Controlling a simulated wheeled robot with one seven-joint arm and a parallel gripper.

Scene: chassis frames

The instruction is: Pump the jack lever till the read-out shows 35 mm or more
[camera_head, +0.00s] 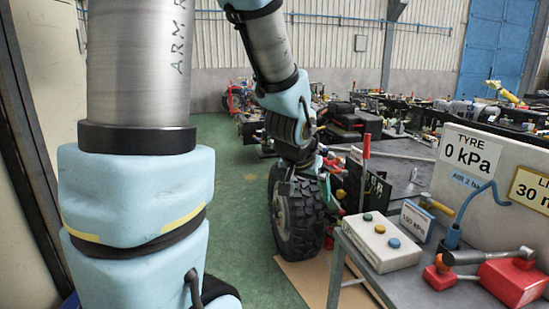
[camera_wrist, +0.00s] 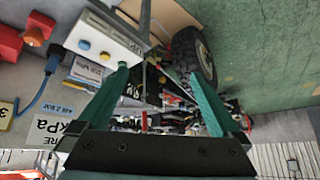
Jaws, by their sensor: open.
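An upright lever with a red grip (camera_head: 366,146) stands behind the wheel at the bench's far edge; I take it for the jack lever. In the wrist view its grey rod rises to a red end (camera_wrist: 143,121), between my fingers in the picture; I cannot tell how close. My gripper (camera_wrist: 158,74) is open, its two green fingers wide apart, with nothing held. In the head view my arm reaches down above the wheel, and the fingers are hard to make out. The yellow-framed read-out (camera_head: 532,190) is cut off at the right edge and shows 30. The jack's body is not clear.
A knobbly tyre (camera_head: 298,215) stands on the floor under my arm. The bench (camera_head: 400,285) holds a button box (camera_head: 382,243), a small 150 kPa sign (camera_head: 415,221), a blue hose tool (camera_head: 453,236) and a red case (camera_head: 513,282). A tyre pressure sign (camera_head: 470,152) reads 0 kPa. Green floor is clear left.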

